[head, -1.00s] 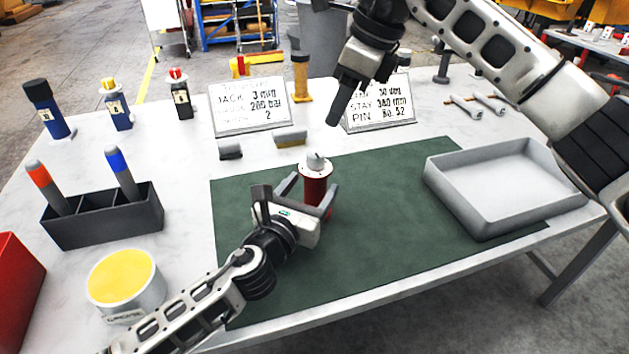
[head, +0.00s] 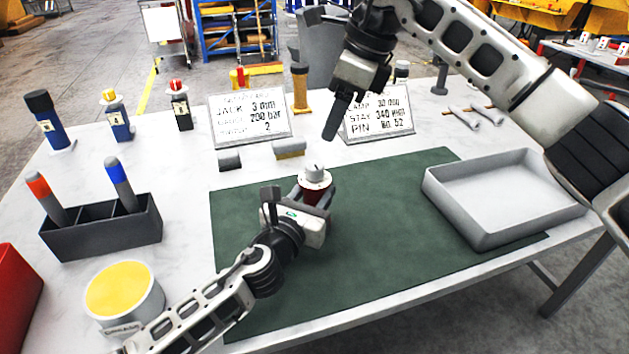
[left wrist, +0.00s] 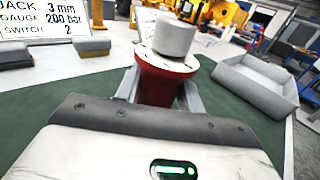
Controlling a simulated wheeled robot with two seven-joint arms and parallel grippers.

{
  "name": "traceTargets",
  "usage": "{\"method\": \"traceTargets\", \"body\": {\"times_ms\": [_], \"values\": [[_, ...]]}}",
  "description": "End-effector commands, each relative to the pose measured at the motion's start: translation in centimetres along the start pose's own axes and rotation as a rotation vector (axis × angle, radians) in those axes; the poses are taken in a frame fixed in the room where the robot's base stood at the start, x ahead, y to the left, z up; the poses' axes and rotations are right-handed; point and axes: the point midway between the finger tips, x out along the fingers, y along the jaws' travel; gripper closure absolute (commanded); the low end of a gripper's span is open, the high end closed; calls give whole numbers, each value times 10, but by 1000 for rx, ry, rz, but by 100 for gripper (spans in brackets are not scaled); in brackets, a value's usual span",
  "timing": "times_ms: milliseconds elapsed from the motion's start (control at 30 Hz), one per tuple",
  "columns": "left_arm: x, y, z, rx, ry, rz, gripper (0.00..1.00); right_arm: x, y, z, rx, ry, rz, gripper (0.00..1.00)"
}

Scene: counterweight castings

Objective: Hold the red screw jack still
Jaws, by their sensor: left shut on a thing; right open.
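The red screw jack (head: 316,184) stands upright on the green mat (head: 390,215), with a white collar and a grey top. It also shows in the left wrist view (left wrist: 160,85), where its lower part is hidden behind my gripper. My left gripper (head: 318,192) is shut around the jack's red body, one finger on each side. My right gripper (head: 331,132) is open and empty, held above the table behind the jack, in front of the right sign.
Two signs (head: 249,118) stand behind the mat, with two small grey and tan blocks (head: 290,148) before the left one. A grey tray (head: 485,234) is at the right. A dark pen holder (head: 100,233) and a yellow-topped tin (head: 125,290) are at the left.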

Motion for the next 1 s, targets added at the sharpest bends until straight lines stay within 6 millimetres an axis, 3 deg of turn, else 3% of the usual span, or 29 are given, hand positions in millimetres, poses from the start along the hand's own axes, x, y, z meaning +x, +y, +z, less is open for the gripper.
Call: {"method": "traceTargets", "body": {"times_ms": [300, 567, 733, 1000], "values": [[0, 0, -1, 1, 1, -1, 100, -4, -1, 34, -257, 218, 36, 49], [0, 0, -1, 1, 2, 0, 100, -11, 1, 40, -358, 310, 51, 49], [0, 0, -1, 1, 2, 0, 100, 8, 1, 34, -365, 315, 55, 49], [0, 0, -1, 1, 2, -1, 100, 60, 1, 17, -362, 313, 55, 49]]}}
